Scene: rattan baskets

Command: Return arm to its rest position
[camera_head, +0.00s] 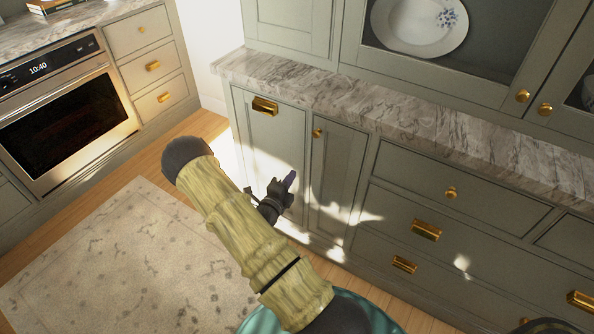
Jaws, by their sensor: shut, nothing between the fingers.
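My gripper (289,180) is small and dark in the camera_head view, at the end of my arm. It points up and to the right, in front of the lower cabinet doors. It is shut, and nothing shows in it. My arm (236,228) has yellowish, rough-looking links with dark joints and rises from the lower middle of the picture, bent at the dark upper joint. No rattan basket is in view.
Green-grey cabinets (342,180) with brass handles stand close in front and to the right, under a marble counter (430,116). An oven (68,118) is at the upper left. A rug (120,262) and open wooden floor lie at the left. A plate (419,22) stands behind glass.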

